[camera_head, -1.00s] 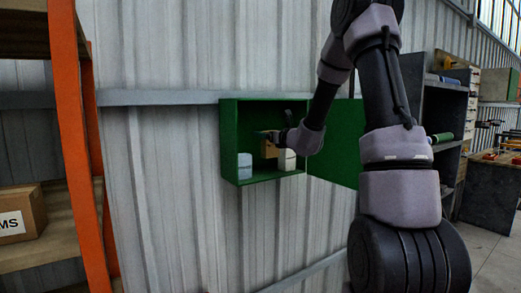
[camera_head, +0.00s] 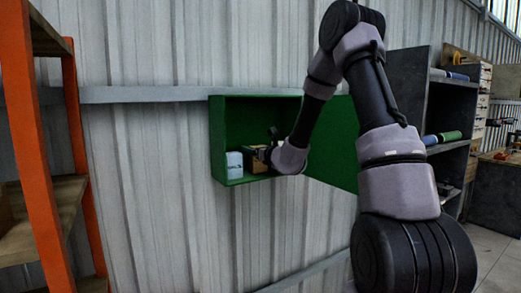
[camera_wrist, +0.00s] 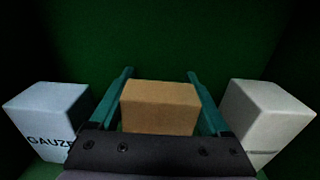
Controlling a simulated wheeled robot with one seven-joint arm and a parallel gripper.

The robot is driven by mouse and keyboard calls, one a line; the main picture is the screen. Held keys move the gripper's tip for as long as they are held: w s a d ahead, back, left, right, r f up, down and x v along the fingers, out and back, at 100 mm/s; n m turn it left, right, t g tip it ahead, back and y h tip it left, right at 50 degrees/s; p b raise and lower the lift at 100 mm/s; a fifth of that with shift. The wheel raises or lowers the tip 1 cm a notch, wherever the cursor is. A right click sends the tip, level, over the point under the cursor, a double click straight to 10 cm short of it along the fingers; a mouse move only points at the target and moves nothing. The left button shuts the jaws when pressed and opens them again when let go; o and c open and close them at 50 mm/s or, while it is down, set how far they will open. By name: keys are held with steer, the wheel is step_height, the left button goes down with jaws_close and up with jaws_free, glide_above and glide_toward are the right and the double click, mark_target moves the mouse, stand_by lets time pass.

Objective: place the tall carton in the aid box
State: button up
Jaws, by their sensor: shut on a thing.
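The aid box (camera_head: 217,140) is a green, open-fronted wall cabinet. The tall carton (camera_wrist: 160,105) is brown and sits between my gripper's two teal fingers inside the box; it also shows as a brown patch in the head view (camera_head: 251,161). My gripper (camera_wrist: 159,76) is shut on the carton, reaching in from the front. The carton looks upright and low, near the box floor, but its underside is hidden, so I cannot tell if it touches the floor.
A white-blue gauze box (camera_wrist: 45,112) stands left of the carton, and a white box (camera_wrist: 267,115) stands right; both are close to the fingers. The aid box's green door (camera_head: 335,150) hangs open at right. An orange-framed shelf (camera_head: 40,150) stands at far left.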

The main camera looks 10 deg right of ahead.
steer(key=shift+w+a+f, duration=0.1)
steer(key=shift+a, duration=0.05)
steer(key=shift+f, duration=0.1)
steer(key=o, duration=1.3)
steer(key=shift+f, duration=0.1)
steer(key=shift+r, duration=0.2)
steer(key=v, duration=1.1)
steer(key=s+a+r+n+g+y, duration=0.7)
steer(key=s+a+r+n+y, duration=0.1)
steer(key=s+a+n, duration=0.35)
steer(key=s+a+n+g, duration=0.2)
steer(key=s+n+g, duration=0.3)
steer(key=s+n, duration=0.25)
steer(key=s+d+n+g+h, duration=0.1)
steer(key=s+d+n+h, duration=0.5)
steer(key=s, duration=0.3)
steer(key=d+r+n+t+h, duration=0.1)
steer(key=d+h, duration=0.1)
steer(key=d, duration=0.1)
steer(key=s+d+r+n+t+h, duration=0.1)
steer(key=d, duration=0.2)
steer(key=d+r+n+t+h, duration=0.1)
steer(key=d+h, duration=0.1)
steer(key=d, duration=0.2)
steer(key=shift+s+h, duration=0.3)
steer(key=shift+s, duration=0.05)
